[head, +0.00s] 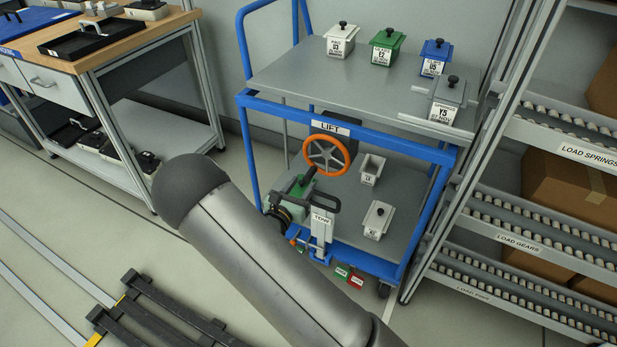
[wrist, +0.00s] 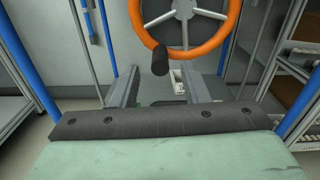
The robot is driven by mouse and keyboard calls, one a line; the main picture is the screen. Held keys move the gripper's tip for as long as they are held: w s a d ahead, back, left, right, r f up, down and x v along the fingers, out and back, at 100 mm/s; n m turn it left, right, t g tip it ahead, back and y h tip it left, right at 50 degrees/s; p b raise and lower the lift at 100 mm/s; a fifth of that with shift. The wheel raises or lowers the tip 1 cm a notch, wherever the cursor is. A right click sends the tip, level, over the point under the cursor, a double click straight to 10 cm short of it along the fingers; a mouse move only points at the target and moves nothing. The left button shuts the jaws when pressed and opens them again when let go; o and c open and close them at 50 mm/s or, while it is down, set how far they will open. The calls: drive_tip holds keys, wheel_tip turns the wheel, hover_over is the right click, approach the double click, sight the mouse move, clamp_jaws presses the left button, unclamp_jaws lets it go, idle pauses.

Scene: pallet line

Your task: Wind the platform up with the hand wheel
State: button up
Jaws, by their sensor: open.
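The orange hand wheel (head: 327,154) with grey spokes stands under the LIFT label on the blue-framed cart. It fills the top of the wrist view (wrist: 138,30). Its dark crank knob (wrist: 160,61) sticks out from the lower rim towards my gripper. The grey platform (head: 290,77) is the cart's upper deck and lies above the wheel. My gripper (wrist: 161,84) is open and empty, its two fingers spread left and right below the knob. The knob appears roughly centred between them, but whether it lies at fingertip depth is not clear. In the head view my gripper is small and partly hidden.
Lidded white, green (head: 387,47), blue and grey boxes stand on the platform. A TOW bar (head: 321,226) stands at the cart's front. Roller racks (head: 540,180) adjoin on the right; a workbench (head: 110,55) stands left.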

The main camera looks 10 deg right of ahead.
drive_tip(key=x, duration=0.5)
clamp_jaws()
